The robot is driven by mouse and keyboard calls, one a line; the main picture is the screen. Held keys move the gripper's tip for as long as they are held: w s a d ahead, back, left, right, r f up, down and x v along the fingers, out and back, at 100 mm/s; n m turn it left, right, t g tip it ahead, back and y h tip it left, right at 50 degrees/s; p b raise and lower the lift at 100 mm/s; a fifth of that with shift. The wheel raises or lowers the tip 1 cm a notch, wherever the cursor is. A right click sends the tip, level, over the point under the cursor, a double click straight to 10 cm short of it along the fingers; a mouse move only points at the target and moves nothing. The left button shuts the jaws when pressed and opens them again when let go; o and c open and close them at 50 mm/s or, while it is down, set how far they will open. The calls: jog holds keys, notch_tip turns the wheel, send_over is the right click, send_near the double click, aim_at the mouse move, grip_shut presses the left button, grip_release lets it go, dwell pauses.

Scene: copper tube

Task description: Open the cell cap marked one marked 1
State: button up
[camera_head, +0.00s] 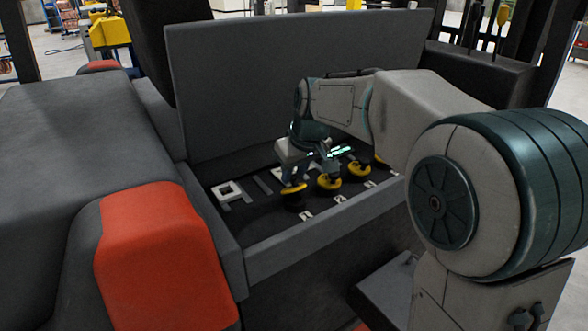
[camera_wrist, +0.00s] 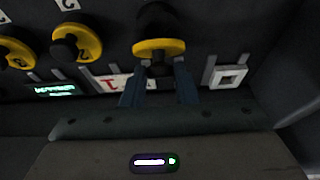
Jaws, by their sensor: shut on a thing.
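A yellow cell cap (camera_wrist: 158,48) with a dark knob stands in the middle of the wrist view, and the fingers of my gripper (camera_wrist: 160,68) reach up to it from below. My gripper is shut on this cap at its near edge. In the head view it is the leftmost yellow cap (camera_head: 293,188), under my gripper (camera_head: 292,172). The cap looks tilted, but its hinge and the opening under it are hidden. I cannot read a number on it.
Two more yellow caps (camera_wrist: 76,42) (camera_wrist: 14,52) sit left of it in the wrist view. A pale square terminal (camera_wrist: 228,76) lies right. Grey walls (camera_head: 310,236) and a raised lid (camera_head: 270,85) enclose the battery compartment.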

jog(key=shift+w+a+r+g+h+p, duration=0.75)
jog(key=shift+g+p, duration=0.35)
jog(key=shift+p, duration=2.65)
jog(key=p, duration=0.3)
jog(key=shift+w+f+g+h, duration=0.1)
jog(key=shift+w+g+h, duration=0.2)
jog(key=shift+g+h, duration=0.1)
jog(key=shift+w+a+f+g+p, duration=0.2)
jog(key=shift+g+p, duration=0.1)
jog(key=shift+p, duration=0.1)
jog(key=shift+s+d, duration=0.1)
jog(key=o, duration=1)
jog(key=shift+f, duration=0.1)
notch_tip(320, 180, up, 14)
jog(key=shift+f+b, duration=0.1)
jog(key=shift+b, duration=0.35)
